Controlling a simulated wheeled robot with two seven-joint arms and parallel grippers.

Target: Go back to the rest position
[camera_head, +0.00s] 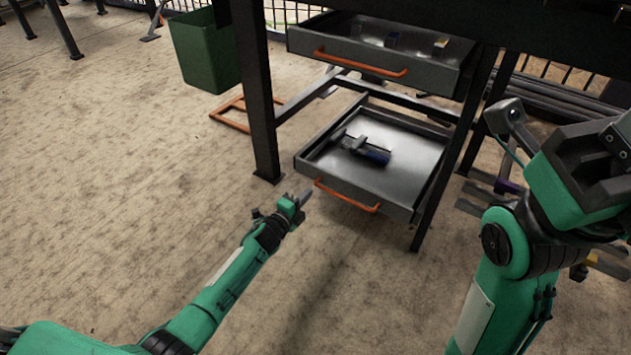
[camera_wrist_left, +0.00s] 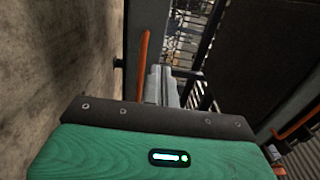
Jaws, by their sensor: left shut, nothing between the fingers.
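My left gripper (camera_head: 300,203) is shut and empty. It is in front of the table's left leg and to the left of the lower drawer (camera_head: 420,190), apart from its orange handle (camera_head: 347,195). In the left wrist view, the shut grey fingers (camera_wrist_left: 162,86) show beyond the green gripper body. My right arm (camera_head: 505,240) stands at the right of the head view, and I cannot make out its gripper.
The lower drawer is open and holds a dark tool (camera_head: 362,147) with a blue end. The upper drawer (camera_head: 385,45) is open with small items inside. A green bin (camera_head: 204,50) hangs at the left.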

